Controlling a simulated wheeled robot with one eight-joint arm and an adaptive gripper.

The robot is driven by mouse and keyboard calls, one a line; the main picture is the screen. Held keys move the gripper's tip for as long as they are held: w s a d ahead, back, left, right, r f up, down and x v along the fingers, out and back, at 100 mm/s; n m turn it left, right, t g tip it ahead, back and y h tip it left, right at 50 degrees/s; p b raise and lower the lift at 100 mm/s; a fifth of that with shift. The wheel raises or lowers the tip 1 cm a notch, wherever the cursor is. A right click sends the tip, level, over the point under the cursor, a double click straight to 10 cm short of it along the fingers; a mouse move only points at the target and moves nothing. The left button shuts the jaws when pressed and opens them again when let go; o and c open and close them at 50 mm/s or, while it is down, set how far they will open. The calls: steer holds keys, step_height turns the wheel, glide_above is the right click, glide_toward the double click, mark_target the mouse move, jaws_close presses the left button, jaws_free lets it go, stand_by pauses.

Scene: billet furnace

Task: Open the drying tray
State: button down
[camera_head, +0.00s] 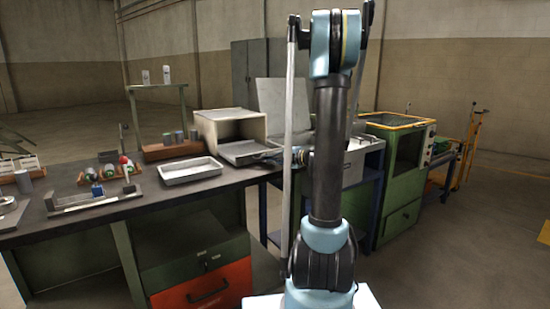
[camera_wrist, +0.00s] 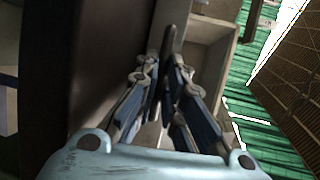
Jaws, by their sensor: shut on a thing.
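A beige box (camera_head: 222,122) stands on the dark workbench, its front side open. A grey flat panel (camera_head: 243,149), which looks like the drying tray, sticks out at its lower front right. My gripper (camera_head: 270,157) is at the panel's right end, small and partly hidden beside my arm. In the wrist view my gripper (camera_wrist: 165,65) has its fingers closed together on a narrow dark bar (camera_wrist: 172,38), which looks like the handle. A dark flat surface (camera_wrist: 110,70) lies left of the fingers and a beige wall (camera_wrist: 205,45) lies right. The fingers hide the grip contact.
A shallow metal tray (camera_head: 190,170) lies on the workbench (camera_head: 150,207) in front of the box. A rack (camera_head: 103,173) with coloured cylinders is further left. A green-cased machine (camera_head: 400,170) stands right of my arm. Open floor (camera_head: 460,250) lies at right.

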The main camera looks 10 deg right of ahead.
steer(key=shift+s+d, duration=0.15)
steer(key=shift+s, duration=0.25)
steer(key=shift+f, duration=0.1)
steer(key=c, duration=2)
jaws_free()
steer(key=shift+o, duration=0.2)
steer(key=shift+d, duration=0.15)
steer(key=v, duration=1.1)
steer(key=shift+s+d, duration=0.2)
steer(key=shift+d, duration=0.05)
steer(key=shift+a, duration=0.1)
